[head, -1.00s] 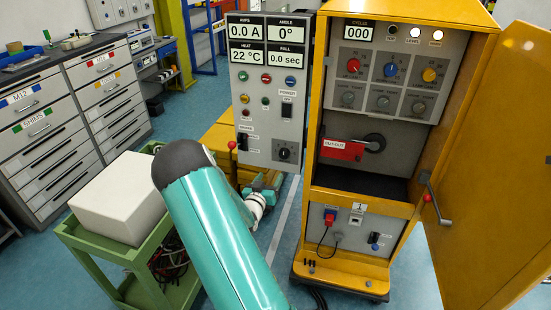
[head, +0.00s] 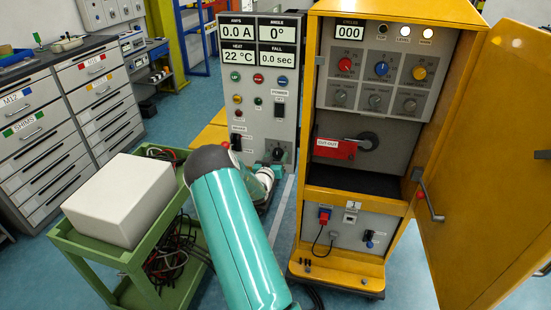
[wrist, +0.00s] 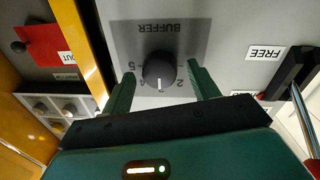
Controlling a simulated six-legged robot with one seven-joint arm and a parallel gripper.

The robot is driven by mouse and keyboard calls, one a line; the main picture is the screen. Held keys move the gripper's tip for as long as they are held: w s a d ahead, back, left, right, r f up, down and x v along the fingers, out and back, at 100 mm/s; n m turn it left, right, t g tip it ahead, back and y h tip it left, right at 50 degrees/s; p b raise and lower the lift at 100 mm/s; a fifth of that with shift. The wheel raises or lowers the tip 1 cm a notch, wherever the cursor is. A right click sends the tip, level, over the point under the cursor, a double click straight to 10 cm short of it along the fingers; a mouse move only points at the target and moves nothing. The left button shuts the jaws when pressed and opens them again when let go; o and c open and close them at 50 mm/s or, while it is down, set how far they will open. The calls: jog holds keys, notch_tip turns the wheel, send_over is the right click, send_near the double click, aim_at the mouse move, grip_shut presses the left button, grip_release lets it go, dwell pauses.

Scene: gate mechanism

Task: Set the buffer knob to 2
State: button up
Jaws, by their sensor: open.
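The buffer knob (wrist: 158,72) is a round black knob on a dark plate in the wrist view, where the BUFFER label (wrist: 160,28) appears upside down. Its white pointer mark points toward the bottom of the picture, between small numerals; a 2 lies to the right of the mark. My gripper (wrist: 162,88) is open, its green fingers either side of the knob; I cannot tell whether they touch it. In the head view the knob (head: 278,153) sits low on the grey control panel (head: 262,125), with my gripper just below, partly hidden by my arm.
A black switch handle (wrist: 292,72) near the FREE label stands right of the knob in the wrist view. The yellow cabinet (head: 310,200) with its open door is to the right. A green cart (head: 190,255) bearing a white box (head: 120,200) is at left.

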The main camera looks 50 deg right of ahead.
jog(key=shift+c, duration=0.4)
jog(key=c, duration=0.9)
jog(key=shift+n, duration=0.3)
jog(key=n, duration=0.3)
jog(key=shift+n, duration=2.7)
jog(key=shift+f, duration=0.1)
jog(key=o, duration=1)
